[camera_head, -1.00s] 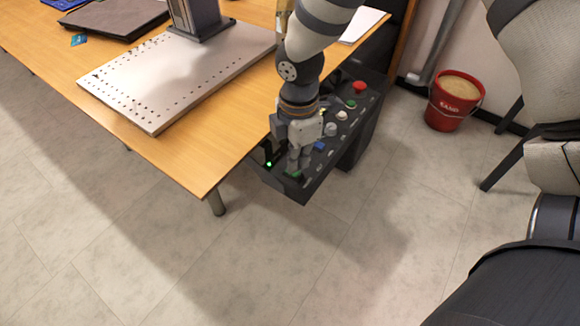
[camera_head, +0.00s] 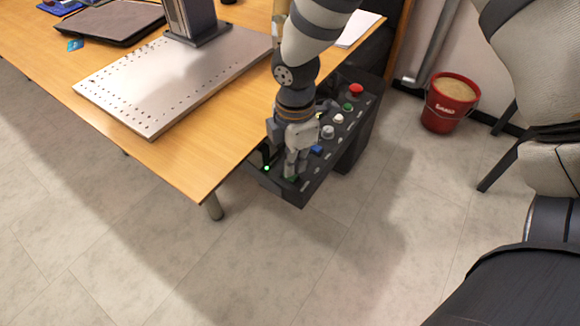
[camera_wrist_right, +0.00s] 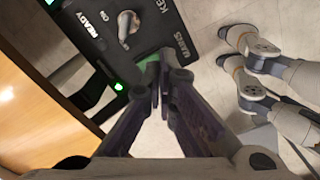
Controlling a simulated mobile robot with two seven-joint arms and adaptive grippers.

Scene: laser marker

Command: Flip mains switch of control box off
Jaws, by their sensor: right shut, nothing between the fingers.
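The dark control box (camera_head: 312,185) hangs at the table's edge, with buttons along its sloped top. The mains switch shows as a green patch (camera_head: 293,179) at the box's near end, partly hidden by my right gripper (camera_head: 291,174). In the right wrist view, the green switch (camera_wrist_right: 148,66) is beside the "MAINS" label, just beyond the fingertips. My right gripper (camera_wrist_right: 160,72) is shut and empty, its tips at or very near the switch; I cannot tell if they touch. The switch's position is unclear. My left gripper is not in view.
A key switch (camera_wrist_right: 128,28) sits beside the mains label. A small green light (camera_head: 267,168) glows at the box's near left. The box also carries a blue button (camera_head: 316,150) and a red button (camera_head: 356,89). The wooden table (camera_head: 190,165) is close on the left.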

